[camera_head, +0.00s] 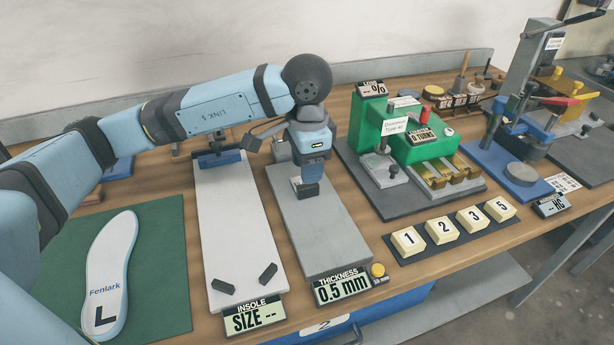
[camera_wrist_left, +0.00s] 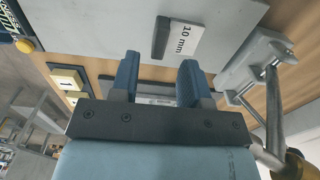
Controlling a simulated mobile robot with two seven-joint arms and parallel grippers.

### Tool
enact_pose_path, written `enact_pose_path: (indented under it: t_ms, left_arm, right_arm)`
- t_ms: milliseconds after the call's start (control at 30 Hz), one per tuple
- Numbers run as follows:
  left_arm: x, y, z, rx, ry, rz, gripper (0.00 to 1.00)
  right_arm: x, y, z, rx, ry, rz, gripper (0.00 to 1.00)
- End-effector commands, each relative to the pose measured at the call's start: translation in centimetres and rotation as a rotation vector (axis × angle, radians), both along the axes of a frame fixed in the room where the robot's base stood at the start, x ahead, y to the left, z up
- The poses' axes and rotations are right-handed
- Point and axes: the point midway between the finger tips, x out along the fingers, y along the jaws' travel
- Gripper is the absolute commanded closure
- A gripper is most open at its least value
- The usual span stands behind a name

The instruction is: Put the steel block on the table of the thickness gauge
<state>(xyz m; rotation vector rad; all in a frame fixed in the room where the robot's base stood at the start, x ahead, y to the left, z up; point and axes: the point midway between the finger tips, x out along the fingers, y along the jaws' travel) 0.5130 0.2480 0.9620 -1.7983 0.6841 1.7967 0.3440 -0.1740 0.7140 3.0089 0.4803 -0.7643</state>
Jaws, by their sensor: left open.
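The steel block is a small dark grey block (camera_wrist_left: 160,38) with a white "10 mm" label. It lies on the grey table of the thickness gauge (camera_wrist_left: 90,22), touching it, in the left wrist view. In the head view the gauge table (camera_head: 323,232) is a long grey plate behind the "0.5 mm" display (camera_head: 342,289), and the dark block (camera_head: 306,191) shows at its middle, just below my gripper. My left gripper (camera_wrist_left: 157,75) is open and empty, its blue fingers apart from the block. Its body (camera_head: 311,140) hangs over the plate in the head view. My right gripper is out of view.
The white insole plate (camera_head: 238,225) with two dark stops lies left of the gauge. A white insole (camera_head: 110,275) rests on a green mat. To the right stand a green tester (camera_head: 405,135) and several numbered cream blocks (camera_head: 443,229). The front of the gauge table is clear.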

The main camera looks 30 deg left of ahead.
Motion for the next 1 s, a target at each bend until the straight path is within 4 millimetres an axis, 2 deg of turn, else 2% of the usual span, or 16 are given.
enact_pose_path:
  t_ms: [33,200,400,1000]
  left_arm:
    - [0.0,0.0,1.5,-0.001,-0.004,-0.001,0.58]
    - [0.0,0.0,4.9,-0.001,-0.002,-0.001,0.58]
    - [0.0,0.0,7.1,0.0,0.0,-0.001,0.58]
    - [0.0,0.0,7.5,0.001,0.001,0.0,0.58]
  right_arm:
    - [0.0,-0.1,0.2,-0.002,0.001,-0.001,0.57]
    - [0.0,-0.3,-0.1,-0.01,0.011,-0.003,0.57]
    - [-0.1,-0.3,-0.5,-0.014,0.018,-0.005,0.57]
    - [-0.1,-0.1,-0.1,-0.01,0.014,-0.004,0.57]
